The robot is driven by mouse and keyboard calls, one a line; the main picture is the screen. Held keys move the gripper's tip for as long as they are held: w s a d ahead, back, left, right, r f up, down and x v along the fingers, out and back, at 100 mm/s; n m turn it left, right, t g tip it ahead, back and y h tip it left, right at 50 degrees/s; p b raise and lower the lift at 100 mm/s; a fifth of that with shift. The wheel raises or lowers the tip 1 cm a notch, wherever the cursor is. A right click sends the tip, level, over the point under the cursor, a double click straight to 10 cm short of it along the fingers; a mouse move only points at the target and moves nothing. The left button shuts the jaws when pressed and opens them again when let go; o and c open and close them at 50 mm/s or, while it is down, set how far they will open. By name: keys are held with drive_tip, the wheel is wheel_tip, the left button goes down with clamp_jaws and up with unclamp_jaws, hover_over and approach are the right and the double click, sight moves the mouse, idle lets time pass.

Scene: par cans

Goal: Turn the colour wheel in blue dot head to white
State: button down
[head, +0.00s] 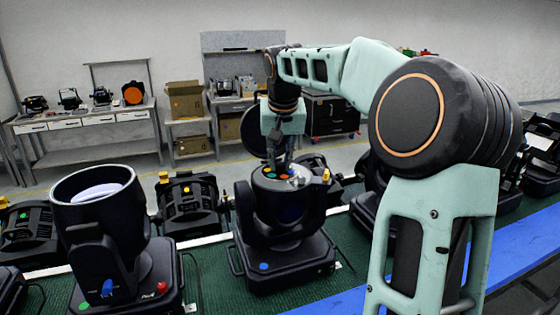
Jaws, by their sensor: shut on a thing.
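The blue dot head (288,210) is a black moving-head lamp standing in the middle of the green-topped bench, with a blue dot (263,267) on its base. Its lamp points up, and the colour wheel (268,171) shows at the open top with small coloured patches, among them orange, green and yellow. My gripper (278,168) reaches down from above, its fingers close together at the wheel. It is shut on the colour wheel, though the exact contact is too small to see. Which colour is in the beam path cannot be told.
Other black lamps, including a yellow-tagged one (188,203), crowd behind. A blue strip (515,250) runs along the bench's front edge. A back table (92,117) and boxes stand far off.

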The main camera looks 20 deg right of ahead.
drive_tip(key=shift+m, duration=0.3)
drive_tip(key=shift+w+a+m+h, duration=0.15)
drive_tip(key=shift+m+h, duration=0.35)
drive_tip(key=shift+m, duration=0.5)
drive_tip(key=m+g+h+p, duration=0.1)
drive_tip(key=m, duration=0.2)
drive_tip(key=shift+a+r+m, duration=0.1)
drive_tip(key=shift+m, duration=0.2)
drive_tip(key=m+g, duration=0.1)
drive_tip(key=m, duration=0.1)
drive_tip(key=m+h+p, duration=0.1)
drive_tip(key=m, duration=0.2)
drive_tip(key=shift+w+g, duration=0.15)
drive_tip(key=shift+g, duration=0.25)
drive_tip(key=m+g, duration=0.1)
drive_tip(key=m, duration=0.4)
drive_tip(key=shift+w+g, duration=0.15)
drive_tip(key=shift+g, duration=0.25)
drive_tip(key=m+g, duration=0.1)
drive_tip(key=m, duration=0.2)
drive_tip(key=shift+m, duration=0.3)
drive_tip(key=shift+m+g, duration=0.3)
drive_tip(key=shift+f+m, duration=0.2)
drive_tip(key=shift+m, duration=0.2)
drive_tip(key=c, duration=1.8)
unclamp_jaws()
